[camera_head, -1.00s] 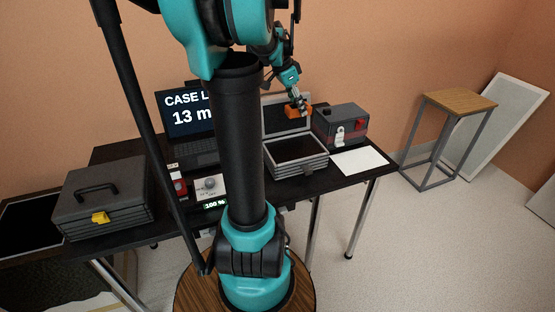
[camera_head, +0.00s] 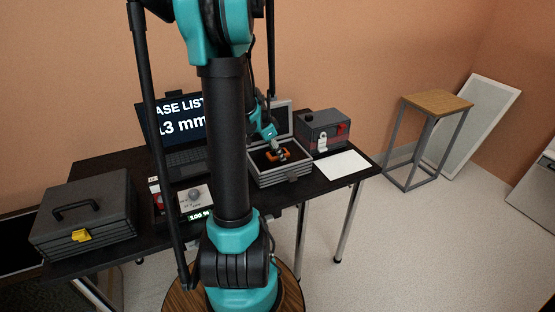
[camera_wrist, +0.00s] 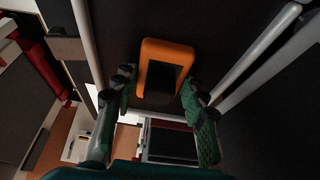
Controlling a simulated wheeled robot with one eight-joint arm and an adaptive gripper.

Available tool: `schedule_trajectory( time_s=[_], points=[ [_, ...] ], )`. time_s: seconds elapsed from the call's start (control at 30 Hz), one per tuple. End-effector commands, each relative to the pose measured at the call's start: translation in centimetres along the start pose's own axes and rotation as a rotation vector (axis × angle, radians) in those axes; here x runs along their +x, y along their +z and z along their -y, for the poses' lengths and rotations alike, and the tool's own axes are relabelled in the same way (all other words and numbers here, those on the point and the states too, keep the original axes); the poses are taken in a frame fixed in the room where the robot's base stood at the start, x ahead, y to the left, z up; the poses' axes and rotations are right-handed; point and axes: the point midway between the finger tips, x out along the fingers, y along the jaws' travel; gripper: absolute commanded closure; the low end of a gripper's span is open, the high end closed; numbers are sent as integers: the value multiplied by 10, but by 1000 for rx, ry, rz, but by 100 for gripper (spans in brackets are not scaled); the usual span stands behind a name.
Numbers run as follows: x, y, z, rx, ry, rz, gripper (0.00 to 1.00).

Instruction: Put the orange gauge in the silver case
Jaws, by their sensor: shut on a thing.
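The orange gauge (camera_head: 285,155) is a small orange frame with a dark middle. My gripper (camera_head: 277,149) is shut on it, and it shows between the green fingers in the wrist view (camera_wrist: 167,50). The silver case (camera_head: 284,177) stands open on the dark table, its lid raised at the back. In the head view the gauge and fingertips appear within the case's opening, over its dark inside. I cannot tell whether the gauge touches the bottom. The fingers and arm hide part of the lid and inside.
A grey box with a red part (camera_head: 324,132) stands close to the right of the case. A white sheet (camera_head: 340,166) lies in front of that box. A laptop (camera_head: 184,130) stands left of the case. A grey toolbox (camera_head: 84,215) with a yellow latch sits at the table's left.

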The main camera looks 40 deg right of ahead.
Motion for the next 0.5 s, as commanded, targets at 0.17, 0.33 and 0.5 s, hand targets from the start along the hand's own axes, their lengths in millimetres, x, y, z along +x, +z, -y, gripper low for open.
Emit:
schedule_trajectory(
  time_s=[0.17, 0.33, 0.5],
  points=[
    [21, 8, 0, 0, 0, 0, 94],
    [29, 12, 0, 0, 0, 0, 94],
    [29, 12, 0, 0, 0, 0, 94]
  ],
)
